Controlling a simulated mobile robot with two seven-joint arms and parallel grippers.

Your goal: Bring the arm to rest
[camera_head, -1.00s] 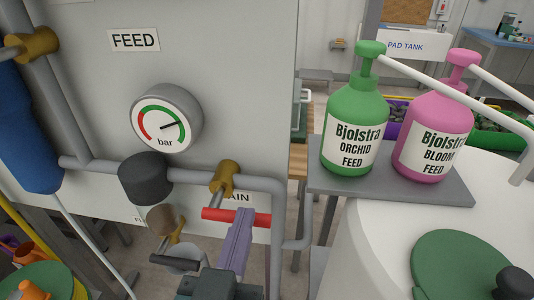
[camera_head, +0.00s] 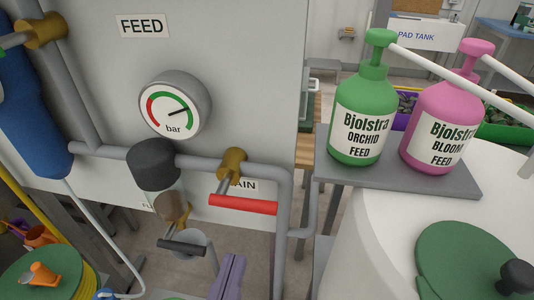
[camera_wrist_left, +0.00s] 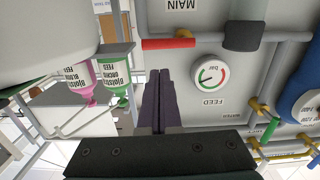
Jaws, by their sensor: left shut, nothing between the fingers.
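My left gripper (camera_head: 230,272) shows as purple fingers at the bottom of the head view, below the red valve handle (camera_head: 243,205) and apart from it. Its fingers are together with nothing between them. In the left wrist view the closed left gripper (camera_wrist_left: 159,92) points toward the grey panel, and the red handle (camera_wrist_left: 168,43) lies beyond the fingertips. The rest of my left arm is mostly out of the head view. My right gripper is not in view.
A grey panel with a pressure gauge (camera_head: 174,105), pipes and a dark-capped filter (camera_head: 154,163) stands ahead. A green bottle (camera_head: 361,112) and a pink bottle (camera_head: 440,125) stand on a grey shelf (camera_head: 400,184) at right. A white tank with a green lid (camera_head: 455,260) is below them.

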